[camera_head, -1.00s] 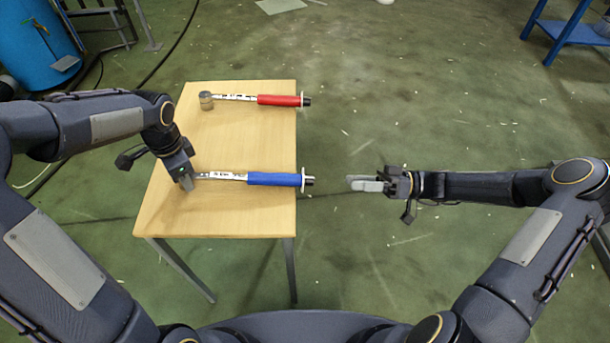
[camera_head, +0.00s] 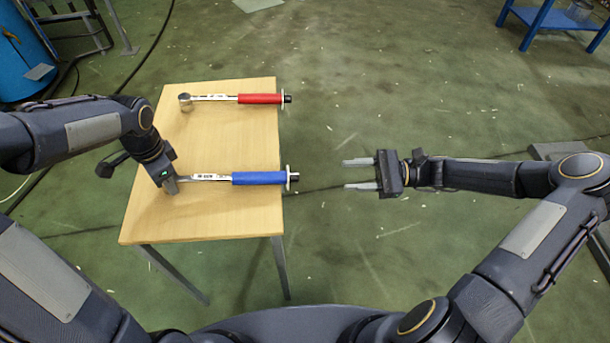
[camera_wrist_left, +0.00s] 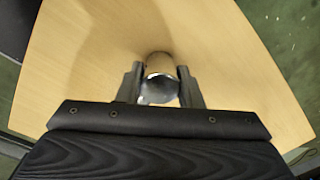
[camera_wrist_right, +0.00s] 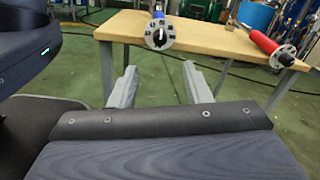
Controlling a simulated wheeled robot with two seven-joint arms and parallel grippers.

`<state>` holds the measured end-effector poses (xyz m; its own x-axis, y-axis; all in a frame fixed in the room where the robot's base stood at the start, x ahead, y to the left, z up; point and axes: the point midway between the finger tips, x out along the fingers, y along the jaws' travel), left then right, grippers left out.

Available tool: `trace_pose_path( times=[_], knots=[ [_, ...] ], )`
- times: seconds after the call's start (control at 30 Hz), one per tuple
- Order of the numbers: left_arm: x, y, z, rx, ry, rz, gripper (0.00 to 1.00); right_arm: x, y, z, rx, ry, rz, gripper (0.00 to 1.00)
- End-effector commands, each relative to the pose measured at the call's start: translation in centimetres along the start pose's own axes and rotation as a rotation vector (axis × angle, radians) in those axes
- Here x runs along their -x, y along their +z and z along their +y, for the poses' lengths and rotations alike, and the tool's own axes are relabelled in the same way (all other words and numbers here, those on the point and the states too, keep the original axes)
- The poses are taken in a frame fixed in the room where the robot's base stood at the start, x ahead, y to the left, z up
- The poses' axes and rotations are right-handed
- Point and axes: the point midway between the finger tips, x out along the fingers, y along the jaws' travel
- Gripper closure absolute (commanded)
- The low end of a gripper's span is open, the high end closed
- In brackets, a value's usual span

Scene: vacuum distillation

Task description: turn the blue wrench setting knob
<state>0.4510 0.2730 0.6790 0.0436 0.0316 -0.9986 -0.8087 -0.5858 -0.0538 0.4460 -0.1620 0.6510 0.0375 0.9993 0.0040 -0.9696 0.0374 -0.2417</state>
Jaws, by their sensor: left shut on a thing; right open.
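The blue wrench (camera_head: 258,178) lies on the wooden table, its handle pointing right. Its setting knob (camera_head: 294,178) is at the handle's right end, over the table's right edge. In the right wrist view the knob end (camera_wrist_right: 159,34) faces me as a round disc with a dark centre. My left gripper (camera_head: 170,186) is shut on the wrench's head, which shows between the fingers in the left wrist view (camera_wrist_left: 158,88). My right gripper (camera_head: 358,175) is open and empty, to the right of the knob and apart from it, its fingers pointing at it.
A red wrench (camera_head: 260,98) lies farther back on the table (camera_head: 225,220), its end also near the right edge. The floor between the table and my right gripper is clear. A blue stand (camera_head: 545,22) is at the back right.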

Motion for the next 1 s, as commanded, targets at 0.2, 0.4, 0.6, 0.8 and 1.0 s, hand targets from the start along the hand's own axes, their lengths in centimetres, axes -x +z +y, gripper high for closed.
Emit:
trace_pose_path(
  times=[0.2,0.4,0.6,0.8,1.0],
  knots=[
    [0.1,-0.1,-0.1,0.002,-0.002,0.003,1.0,-0.6,0.0,0.0,-0.102,0.0,0.003,0.56],
    [0.1,-0.1,-0.1,0.002,-0.002,0.003,1.0,-3.9,0.1,0.1,-0.103,0.003,0.001,0.56],
    [0.1,-0.1,-0.1,0.002,-0.002,0.003,1.0,-7.9,0.1,0.1,-0.103,0.002,0.0,0.56],
    [0.1,-0.1,-0.1,0.002,-0.002,0.003,1.0,-10.8,0.0,0.0,-0.101,0.001,0.002,0.56],
    [0.1,-0.1,-0.1,0.002,-0.002,0.003,1.0,-11.9,0.0,0.0,-0.101,-0.001,0.004,0.56]
  ],
)
